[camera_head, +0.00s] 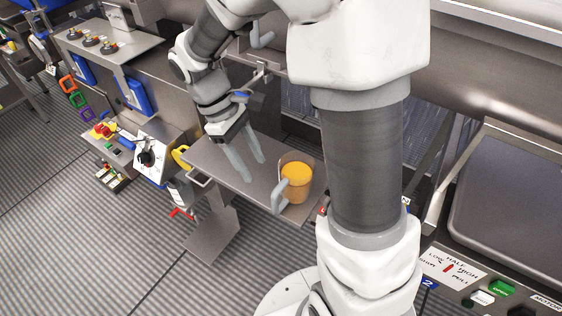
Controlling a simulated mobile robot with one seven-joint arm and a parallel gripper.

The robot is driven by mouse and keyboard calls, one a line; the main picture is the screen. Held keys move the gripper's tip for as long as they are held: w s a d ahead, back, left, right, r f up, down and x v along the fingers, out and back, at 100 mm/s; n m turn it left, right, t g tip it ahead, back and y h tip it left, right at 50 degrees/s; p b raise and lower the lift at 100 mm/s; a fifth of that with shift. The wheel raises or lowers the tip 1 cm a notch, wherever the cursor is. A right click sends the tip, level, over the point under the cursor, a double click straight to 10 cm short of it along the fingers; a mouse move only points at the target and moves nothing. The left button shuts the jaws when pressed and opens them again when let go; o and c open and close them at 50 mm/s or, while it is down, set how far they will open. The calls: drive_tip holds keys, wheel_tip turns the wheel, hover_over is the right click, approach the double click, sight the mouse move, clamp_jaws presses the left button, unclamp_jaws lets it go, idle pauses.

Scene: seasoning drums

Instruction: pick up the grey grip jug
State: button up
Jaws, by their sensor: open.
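The grey grip jug (297,187) stands upright near the right end of a small metal shelf (218,160). It is see-through, with orange-yellow contents and a grey handle on its left side. My gripper (247,170) is open and empty, with its two grey fingers pointing down over the shelf. It is to the left of the jug and apart from it. I cannot tell exactly how high the fingertips are above the shelf.
My arm column stands close to the right of the jug. A control panel (455,268) with buttons is at the lower right. A machine with a dial (147,157) and a spray bottle (178,192) are left of the shelf. The striped floor (70,230) at lower left is clear.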

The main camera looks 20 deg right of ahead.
sight(290, 187)
drive_tip(key=b+x, duration=0.2)
drive_tip(key=x, duration=1.5)
drive_tip(key=shift+a, duration=0.1)
clamp_jaws()
drive_tip(key=shift+w, duration=0.1)
idle(0.7)
